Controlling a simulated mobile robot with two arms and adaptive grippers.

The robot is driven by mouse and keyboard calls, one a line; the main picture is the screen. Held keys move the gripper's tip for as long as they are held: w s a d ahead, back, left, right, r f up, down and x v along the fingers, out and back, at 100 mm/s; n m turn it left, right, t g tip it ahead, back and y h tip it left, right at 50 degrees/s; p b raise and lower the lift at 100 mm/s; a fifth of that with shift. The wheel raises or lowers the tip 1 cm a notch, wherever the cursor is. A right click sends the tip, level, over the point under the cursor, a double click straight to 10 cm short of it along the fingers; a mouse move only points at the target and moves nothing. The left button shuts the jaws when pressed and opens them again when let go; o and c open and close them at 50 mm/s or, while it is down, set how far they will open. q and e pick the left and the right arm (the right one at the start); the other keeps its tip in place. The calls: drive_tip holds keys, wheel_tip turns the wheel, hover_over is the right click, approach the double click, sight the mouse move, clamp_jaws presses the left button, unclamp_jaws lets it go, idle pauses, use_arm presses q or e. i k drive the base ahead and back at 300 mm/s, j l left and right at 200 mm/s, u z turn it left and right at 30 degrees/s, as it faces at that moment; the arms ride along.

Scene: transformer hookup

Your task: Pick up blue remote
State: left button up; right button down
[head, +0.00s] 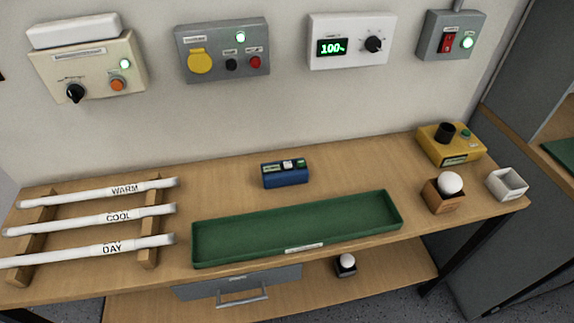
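The blue remote (285,174) is a small blue box with a few buttons on its top. It sits on the wooden table, behind the green tray and left of the table's middle right part. Nothing touches it and it is fully visible. Neither of my grippers is in the head view.
The green tray (300,229) is empty. White tubes marked WARM, COOL and DAY (90,248) lie on wooden racks at left. A yellow box (451,145), a wooden holder with a white ball (443,198) and a white cup (507,185) stand at right. Control boxes line the wall.

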sight(274, 175)
drive_tip(key=k+j+z, duration=0.2)
drive_tip(key=z, duration=0.2)
drive_tip(key=k+j+z, duration=0.35)
drive_tip(key=i+j, duration=0.05)
drive_tip(key=i, duration=0.05)
